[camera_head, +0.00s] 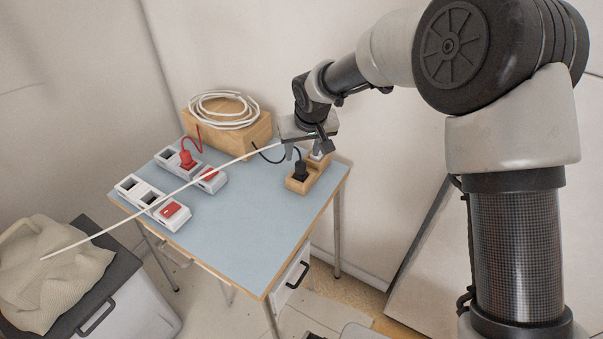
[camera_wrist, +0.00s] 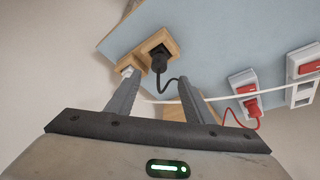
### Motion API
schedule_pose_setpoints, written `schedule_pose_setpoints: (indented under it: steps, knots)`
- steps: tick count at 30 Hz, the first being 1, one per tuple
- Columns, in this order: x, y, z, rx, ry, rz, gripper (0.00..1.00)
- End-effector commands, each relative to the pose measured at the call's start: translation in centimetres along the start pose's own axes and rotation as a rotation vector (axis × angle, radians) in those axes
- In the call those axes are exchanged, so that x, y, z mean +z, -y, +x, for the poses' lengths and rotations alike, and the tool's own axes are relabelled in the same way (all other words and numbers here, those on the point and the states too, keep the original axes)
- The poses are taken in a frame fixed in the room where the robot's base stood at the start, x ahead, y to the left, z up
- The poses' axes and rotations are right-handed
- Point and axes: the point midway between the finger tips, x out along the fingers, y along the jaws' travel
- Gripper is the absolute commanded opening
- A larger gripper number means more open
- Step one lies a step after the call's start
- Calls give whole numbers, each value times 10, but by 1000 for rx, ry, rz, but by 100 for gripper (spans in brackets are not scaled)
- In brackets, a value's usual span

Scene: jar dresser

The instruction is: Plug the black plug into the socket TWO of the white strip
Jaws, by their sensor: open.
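The black plug (camera_head: 301,172) stands in a wooden block (camera_head: 314,178) at the right of the blue table; it also shows in the wrist view (camera_wrist: 158,58), with its black cord running to the wooden box. My gripper (camera_head: 304,151) is open and empty above the block. In the wrist view, the fingertips (camera_wrist: 160,78) lie on either side of the plug's line, apart from it. A white strip (camera_head: 137,200) with dark open sockets and a red switch lies at front left. A second white strip (camera_head: 208,181) behind it holds a red plug (camera_head: 187,160). Socket numbers are not readable.
A wooden box (camera_head: 228,136) with a coiled white cable (camera_head: 222,110) stands at the back. A white plug (camera_wrist: 127,72) sits beside the black one. A long thin white line (camera_head: 110,227), cord or rod, crosses above the strips. The table's front middle is clear.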

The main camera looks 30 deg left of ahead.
Motion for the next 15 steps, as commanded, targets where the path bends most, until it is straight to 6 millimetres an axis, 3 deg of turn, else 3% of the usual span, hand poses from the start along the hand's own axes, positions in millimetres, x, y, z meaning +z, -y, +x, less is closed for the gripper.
schedule_pose_setpoints:
  steps: [3,11,15]
  knots:
    - [0,0,22,0,1,-1,48]
    - [1,-1,42,0,1,0,48]
    - [2,-1,62,0,2,1,48]
